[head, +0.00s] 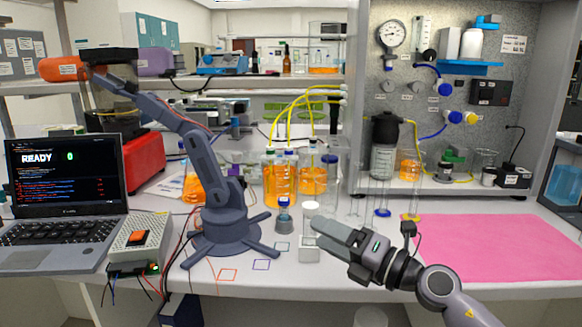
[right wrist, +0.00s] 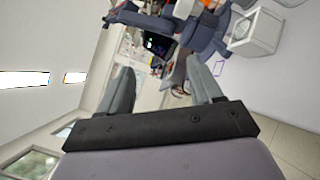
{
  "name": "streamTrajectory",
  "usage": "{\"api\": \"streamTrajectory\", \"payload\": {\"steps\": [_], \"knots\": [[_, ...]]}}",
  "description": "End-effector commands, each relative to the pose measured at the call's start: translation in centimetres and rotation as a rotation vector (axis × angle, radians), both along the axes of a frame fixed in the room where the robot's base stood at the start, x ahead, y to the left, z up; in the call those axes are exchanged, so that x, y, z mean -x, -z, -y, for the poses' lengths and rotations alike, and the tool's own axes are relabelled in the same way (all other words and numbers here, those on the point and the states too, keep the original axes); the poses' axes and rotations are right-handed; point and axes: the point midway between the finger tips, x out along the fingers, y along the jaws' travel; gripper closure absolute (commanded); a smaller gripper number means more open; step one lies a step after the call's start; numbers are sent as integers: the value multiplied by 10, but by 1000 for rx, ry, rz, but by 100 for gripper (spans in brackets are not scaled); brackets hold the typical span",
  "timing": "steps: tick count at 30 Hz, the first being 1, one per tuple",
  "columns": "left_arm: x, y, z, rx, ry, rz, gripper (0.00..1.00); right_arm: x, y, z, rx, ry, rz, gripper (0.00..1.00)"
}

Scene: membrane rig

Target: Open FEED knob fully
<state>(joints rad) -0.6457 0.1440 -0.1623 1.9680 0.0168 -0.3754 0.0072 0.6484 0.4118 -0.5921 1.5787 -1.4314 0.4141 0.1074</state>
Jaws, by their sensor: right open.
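The rig panel (head: 408,60) stands at the back right in the head view. It carries a blue knob (head: 445,89) at mid-height and a blue-and-yellow fitting pair lower down, with blue (head: 455,117) and yellow-rimmed (head: 470,118) parts. Small grey knobs (head: 388,87) sit under the gauge. The labels are too small to read, so I cannot tell which one is FEED or how far it is turned. My right gripper (head: 316,231) is open and empty over the bench front, well apart from the panel. The right wrist view shows its two fingers (right wrist: 162,78) spread with nothing between them. My left gripper is not in view.
A small blue-grey desktop arm (head: 212,185) stands left of centre, near a laptop (head: 65,165). Orange bottles (head: 280,180) and a white block (head: 309,249) are close to my right gripper. A pink mat (head: 500,247) at right is clear.

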Motion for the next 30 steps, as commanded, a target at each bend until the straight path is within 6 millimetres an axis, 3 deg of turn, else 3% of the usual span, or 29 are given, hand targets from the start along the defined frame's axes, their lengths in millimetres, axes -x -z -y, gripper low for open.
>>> {"api": "streamTrajectory", "payload": {"steps": [8, 17, 24, 30], "knots": [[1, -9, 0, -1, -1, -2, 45, 39, 59, 23, -516, 106, -382, 35], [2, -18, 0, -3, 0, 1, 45, 92, 154, 75, -993, 374, -830, 35], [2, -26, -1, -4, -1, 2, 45, 171, 242, 113, -1308, 665, -1199, 35], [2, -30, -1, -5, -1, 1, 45, 245, 293, 130, -1490, 881, -1442, 35]]}}
